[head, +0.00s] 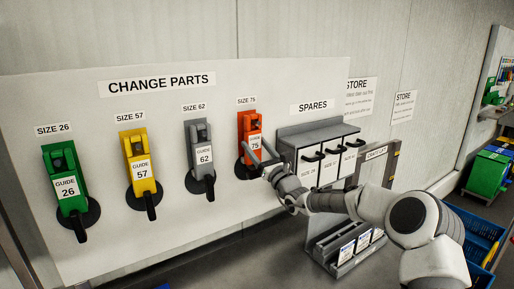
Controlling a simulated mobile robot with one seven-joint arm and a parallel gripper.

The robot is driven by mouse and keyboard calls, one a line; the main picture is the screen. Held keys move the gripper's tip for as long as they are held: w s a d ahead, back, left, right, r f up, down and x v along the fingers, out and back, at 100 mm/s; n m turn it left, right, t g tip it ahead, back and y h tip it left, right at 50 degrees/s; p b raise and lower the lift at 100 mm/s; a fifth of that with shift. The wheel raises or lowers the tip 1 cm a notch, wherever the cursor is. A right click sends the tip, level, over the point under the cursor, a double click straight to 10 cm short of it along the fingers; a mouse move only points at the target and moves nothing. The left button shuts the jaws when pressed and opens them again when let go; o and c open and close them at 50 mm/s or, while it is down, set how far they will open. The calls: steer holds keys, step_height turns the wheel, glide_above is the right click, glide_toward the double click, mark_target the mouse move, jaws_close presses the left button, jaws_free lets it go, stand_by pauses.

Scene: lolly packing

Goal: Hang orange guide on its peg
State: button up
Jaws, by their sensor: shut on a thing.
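The orange guide (249,129), labelled GUIDE 75, is upright against the white board under the SIZE 75 sign (247,100). A dark round base (241,171) shows behind its lower end. My gripper (260,154) is at the guide's lower part, shut on it. The jaws and my wrist hide the lower right of the guide. I cannot tell whether the guide is seated on its peg, as the peg itself is hidden.
Green (65,182), yellow (139,165) and grey (201,152) guides hang to the left on the board (100,245). The grey SPARES rack (310,132) stands close to the right, behind my arm.

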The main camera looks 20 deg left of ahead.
steer(key=shift+r, duration=0.1)
stand_by(0.3)
steer(key=o, duration=1.6)
steer(key=shift+c, duration=0.2)
steer(key=shift+d, duration=0.1)
